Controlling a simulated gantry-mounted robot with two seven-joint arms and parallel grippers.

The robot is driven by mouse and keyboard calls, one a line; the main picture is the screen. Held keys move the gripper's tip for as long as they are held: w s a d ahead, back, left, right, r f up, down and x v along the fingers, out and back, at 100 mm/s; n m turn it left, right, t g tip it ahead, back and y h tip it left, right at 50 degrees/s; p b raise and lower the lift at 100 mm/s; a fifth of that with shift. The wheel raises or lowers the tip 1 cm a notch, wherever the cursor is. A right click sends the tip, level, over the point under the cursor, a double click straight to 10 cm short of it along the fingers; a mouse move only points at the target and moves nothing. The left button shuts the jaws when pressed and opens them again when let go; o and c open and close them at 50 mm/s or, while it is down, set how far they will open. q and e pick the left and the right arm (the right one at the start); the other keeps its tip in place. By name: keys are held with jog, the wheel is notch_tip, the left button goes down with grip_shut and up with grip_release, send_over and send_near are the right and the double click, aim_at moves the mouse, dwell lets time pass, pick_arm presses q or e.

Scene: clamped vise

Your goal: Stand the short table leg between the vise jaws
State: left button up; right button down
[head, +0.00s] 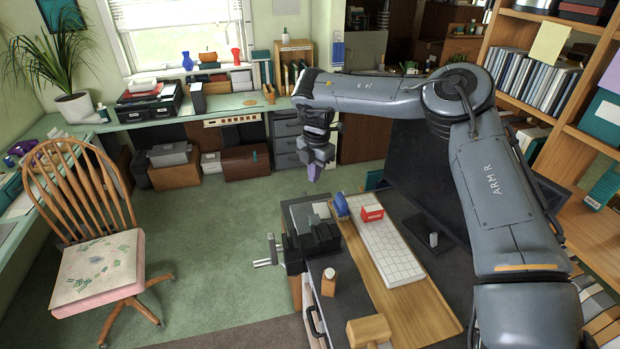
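The dark vise (296,252) is at the left edge of the workbench, with metal handle bars sticking out to its left. Its jaws are small in view, and I cannot tell how wide the gap is. A short wooden piece (329,284), which looks like the short table leg, stands upright on the dark bench top just right of the vise. My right gripper (314,176) hangs pointing down, above and beyond the vise, apart from it and from the wooden piece. Its fingers are too small to tell whether they are open or shut. My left gripper is not in view.
On the bench, right of the vise, are a blue item (341,205), a red box (372,213), a white keyboard-like panel (392,252) and a wooden mallet head (369,330). A chair (102,258) stands on the left. Bookshelves (560,75) line the right.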

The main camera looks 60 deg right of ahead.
jog(key=s+d+r+m+p, duration=0.2)
jog(key=d+r+m+p, duration=0.2)
jog(key=d+r+m, duration=0.75)
jog(key=shift+n+g, duration=0.3)
jog(key=shift+n, duration=0.55)
jog(key=f+b, duration=0.2)
jog(key=d+f+b, duration=0.1)
jog(key=f+b, duration=0.1)
jog(key=f, duration=0.1)
jog(key=shift+f, duration=0.15)
dwell(0.7)
jog(key=c, duration=1.8)
grip_release()
jog(key=shift+c, duration=0.2)
jog(key=o, duration=0.5)
jog(key=shift+c, duration=0.2)
